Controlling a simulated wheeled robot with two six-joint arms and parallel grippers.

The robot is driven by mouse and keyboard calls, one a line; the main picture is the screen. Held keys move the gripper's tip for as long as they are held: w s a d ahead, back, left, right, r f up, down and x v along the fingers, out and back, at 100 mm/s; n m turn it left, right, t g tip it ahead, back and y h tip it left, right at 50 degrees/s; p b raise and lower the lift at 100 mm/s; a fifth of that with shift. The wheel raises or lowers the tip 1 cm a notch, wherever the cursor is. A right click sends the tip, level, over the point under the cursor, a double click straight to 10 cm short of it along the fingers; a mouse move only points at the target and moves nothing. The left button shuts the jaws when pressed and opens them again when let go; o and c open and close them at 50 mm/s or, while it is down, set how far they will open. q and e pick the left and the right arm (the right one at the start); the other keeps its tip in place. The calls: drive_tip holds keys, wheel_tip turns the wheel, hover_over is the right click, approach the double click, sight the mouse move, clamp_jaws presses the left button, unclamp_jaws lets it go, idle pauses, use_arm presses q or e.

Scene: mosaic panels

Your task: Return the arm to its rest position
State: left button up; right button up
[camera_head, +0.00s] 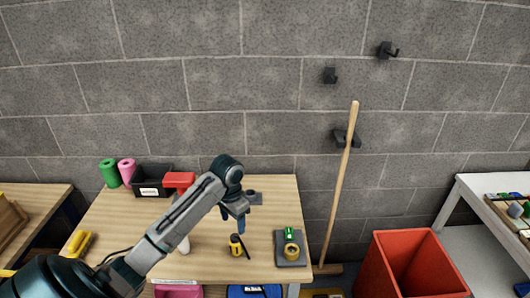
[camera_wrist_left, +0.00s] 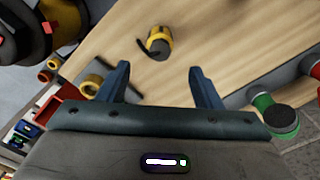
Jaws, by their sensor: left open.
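My left arm comes in from the lower left in the head view and reaches over the wooden workbench (camera_head: 120,225). Its gripper (camera_head: 241,222) points down above the bench. In the left wrist view the gripper (camera_wrist_left: 160,90) shows two blue fingers spread apart with nothing between them. A yellow and black tool (camera_head: 236,245) stands on the bench just below the gripper, apart from it. It also shows beyond the fingertips in the left wrist view (camera_wrist_left: 158,43). My right gripper is not in view.
A grey tray (camera_head: 282,262) holds a yellow tape roll (camera_head: 291,251) and a green item. A black bin (camera_head: 153,176), green roll (camera_head: 109,173) and pink roll (camera_head: 127,170) stand at the back left. A broom (camera_head: 340,190) leans on the wall near a red bin (camera_head: 405,245).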

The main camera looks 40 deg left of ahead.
use_arm(q)
drive_tip(key=shift+s+d+f, duration=0.15)
drive_tip(key=shift+d+f, duration=0.1)
drive_tip(key=shift+f, duration=0.05)
drive_tip(key=s+d+f+t, duration=0.1)
drive_tip(key=s+d+f, duration=0.6)
drive_tip(key=s+d, duration=0.15)
drive_tip(key=s+d+r+t, duration=0.25)
drive_tip(key=s+d, duration=0.55)
drive_tip(key=s, duration=0.6)
wheel_tip(320, 180, down, 35)
drive_tip(key=a+n+g+b, duration=0.1)
drive_tip(key=a+b, duration=0.2)
drive_tip(key=s+f+g+b, duration=0.1)
drive_tip(key=s+f+b, duration=0.2)
drive_tip(key=s+f, duration=1.4)
wheel_tip(320, 180, down, 4)
drive_tip(key=shift+s+a+r+y, duration=0.2)
drive_tip(key=shift+s+a+y, duration=0.05)
drive_tip(key=shift+a+y, duration=0.15)
